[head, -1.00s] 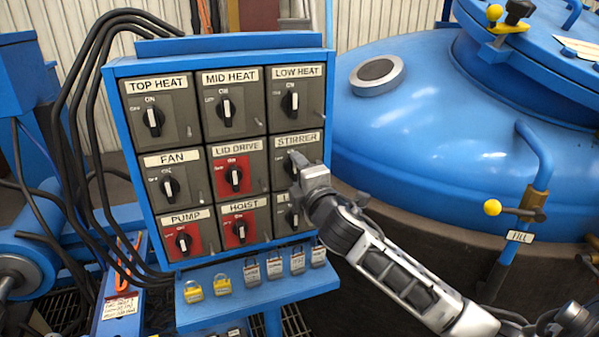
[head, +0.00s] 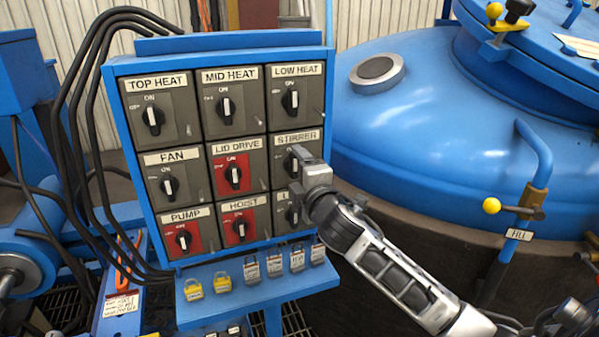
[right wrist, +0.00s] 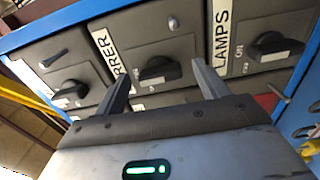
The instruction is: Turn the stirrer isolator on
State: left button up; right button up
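The stirrer isolator (head: 290,164) is a black rotary knob on a grey panel. It sits at the right end of the middle row, under a STIRRER label (head: 297,138). My right gripper (head: 301,168) is right in front of it and covers part of it. In the right wrist view, the stirrer knob (right wrist: 157,70) shows between and beyond the two open fingers (right wrist: 162,84), with no clear contact. Its handle lies roughly along the same direction as the neighbouring knobs; its exact setting is hard to read. My left gripper does not show.
The LAMPS knob (right wrist: 270,46) is close beside the right finger in the wrist view. LOW HEAT (head: 290,99) is above the stirrer and LID DRIVE (head: 233,176) to its left. A blue vessel (head: 430,140) stands to the right.

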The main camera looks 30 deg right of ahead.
jog(key=b+v, duration=0.1)
jog(key=v, duration=1.5)
jog(key=shift+b, duration=0.4)
jog(key=shift+a+r, duration=0.1)
jog(key=s+a+f+m+g+y, duration=0.2)
jog(key=s+a+f+m, duration=0.1)
jog(key=f, duration=0.6)
jog(key=s+a+f+m+g+y, duration=0.2)
jog(key=a+f+m, duration=0.3)
jog(key=a+f, duration=0.3)
jog(key=s+a+f+m+g+y, duration=0.3)
jog(key=s+a+f+m, duration=0.1)
jog(key=f, duration=0.6)
jog(key=shift+s+a+m, duration=0.4)
jog(key=shift+s+a, duration=0.05)
jog(key=shift+a, duration=0.7)
